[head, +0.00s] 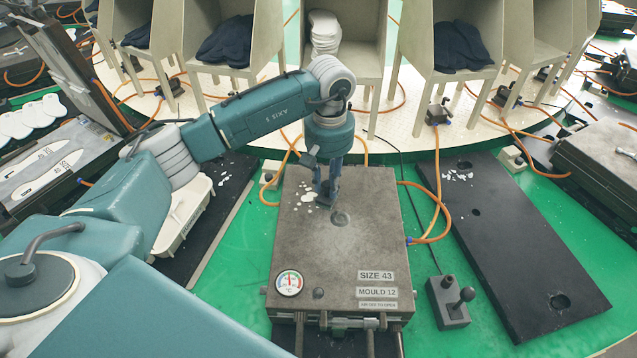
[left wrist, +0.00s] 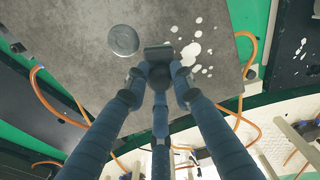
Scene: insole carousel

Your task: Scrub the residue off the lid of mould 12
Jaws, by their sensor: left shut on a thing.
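The lid of mould 12 (head: 335,255) is a flat grey-brown plate, shut, with labels reading SIZE 43 and MOULD 12. White residue spots (head: 308,197) lie near its far left part and show in the left wrist view (left wrist: 190,54) beside my fingertips. My left gripper (head: 326,196) points down over the far part of the lid, just right of the residue. In the left wrist view its fingers (left wrist: 160,72) are shut on a small dark block (left wrist: 158,54), largely hidden by them. The block is at or close above the lid; contact cannot be told. My right gripper is not in view.
A gauge (head: 289,283) and a round metal disc (head: 340,218) sit on the lid. Orange hoses (head: 436,215) run beside it. A control box with a lever (head: 448,302) stands to the right. Black plates (head: 525,240) flank the mould; the carousel with its bins is behind.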

